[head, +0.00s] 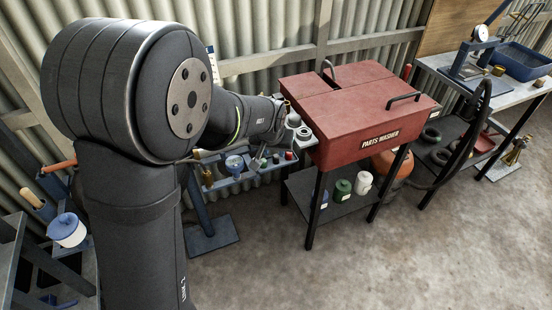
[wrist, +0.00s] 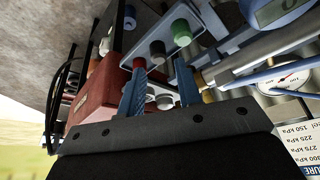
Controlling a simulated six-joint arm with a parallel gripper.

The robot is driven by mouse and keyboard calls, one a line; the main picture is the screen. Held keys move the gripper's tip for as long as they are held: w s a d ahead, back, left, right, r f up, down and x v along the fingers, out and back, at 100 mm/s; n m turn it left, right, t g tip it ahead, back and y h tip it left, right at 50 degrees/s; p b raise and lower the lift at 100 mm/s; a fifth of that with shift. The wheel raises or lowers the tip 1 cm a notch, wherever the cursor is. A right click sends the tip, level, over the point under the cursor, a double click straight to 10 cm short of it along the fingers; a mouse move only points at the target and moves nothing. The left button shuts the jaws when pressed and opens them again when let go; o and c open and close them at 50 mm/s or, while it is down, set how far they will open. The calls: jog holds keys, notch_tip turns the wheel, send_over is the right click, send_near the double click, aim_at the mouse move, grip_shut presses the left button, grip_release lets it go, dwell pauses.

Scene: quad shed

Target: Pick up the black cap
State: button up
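My gripper (wrist: 159,66) shows in the wrist view with its two blue fingers spread apart and nothing held between them. A small dark cap (wrist: 157,50), which looks like the black cap, stands on a pale tray (wrist: 205,22) just beyond the fingertips, roughly in line with the gap. A red-topped piece (wrist: 139,63) is close beside the left finger. A green-topped piece (wrist: 180,30) stands farther along the tray. In the head view my arm reaches toward the wall rack, and the fingers cannot be made out there.
A blue-edged rack (head: 240,181) holds tools and a gauge below my wrist. Open concrete floor (head: 400,250) lies in front.

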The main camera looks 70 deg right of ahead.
aim_at(276, 157)
jog(key=shift+x, duration=2.25)
jog(key=shift+s+d, duration=0.15)
grip_shut()
jog(key=shift+r, duration=0.1)
